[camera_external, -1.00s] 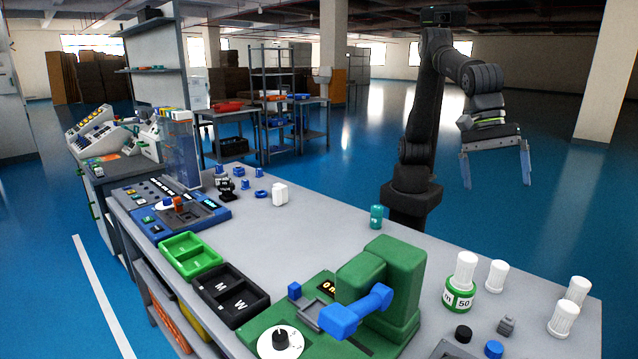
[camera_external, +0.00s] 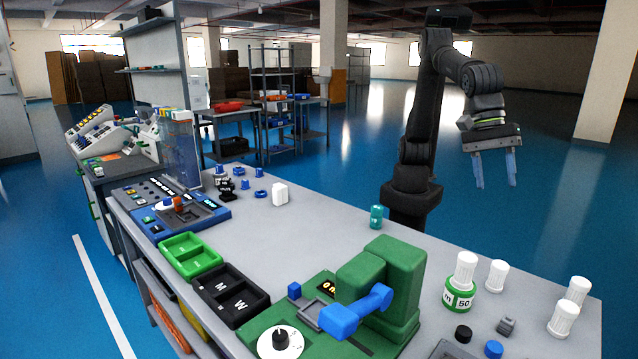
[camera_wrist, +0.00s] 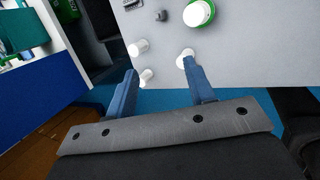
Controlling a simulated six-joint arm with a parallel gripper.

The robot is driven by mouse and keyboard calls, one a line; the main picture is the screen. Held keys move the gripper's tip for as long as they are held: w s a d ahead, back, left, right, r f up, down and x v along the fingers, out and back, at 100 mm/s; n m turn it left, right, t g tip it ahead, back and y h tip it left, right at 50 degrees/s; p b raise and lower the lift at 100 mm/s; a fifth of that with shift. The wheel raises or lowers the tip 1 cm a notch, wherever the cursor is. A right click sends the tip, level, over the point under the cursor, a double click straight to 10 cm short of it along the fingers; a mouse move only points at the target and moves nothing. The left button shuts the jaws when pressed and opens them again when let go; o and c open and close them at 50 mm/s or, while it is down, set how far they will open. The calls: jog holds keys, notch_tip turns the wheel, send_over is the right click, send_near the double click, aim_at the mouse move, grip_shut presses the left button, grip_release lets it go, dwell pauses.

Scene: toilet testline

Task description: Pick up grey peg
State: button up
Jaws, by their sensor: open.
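A small grey peg (camera_external: 506,326) stands on the grey table near its front right, beside a black cap and a blue cap. It also shows at the top of the wrist view (camera_wrist: 162,15). My gripper (camera_external: 497,182) is open and empty, with blue fingers pointing down, raised beyond the far edge of the table and well away from the peg. In the wrist view, the gripper (camera_wrist: 160,70) has its fingers apart, with nothing held between them.
White ribbed pieces (camera_external: 497,276) (camera_external: 563,318) and a green jar with a white top (camera_external: 459,293) stand around the peg. A black cap (camera_external: 463,333) and blue cap (camera_external: 494,349) lie close. A green machine (camera_external: 397,285) stands to the left.

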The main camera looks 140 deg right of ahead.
jog(key=m+g+h, duration=0.2)
jog(key=m+h, duration=0.2)
jog(key=m, duration=1.5)
send_over(512, 318)
notch_tip(512, 318, down, 12)
notch_tip(512, 318, down, 18)
jog(key=shift+s+r, duration=0.1)
jog(key=shift+r, duration=0.1)
jog(key=c, duration=1.1)
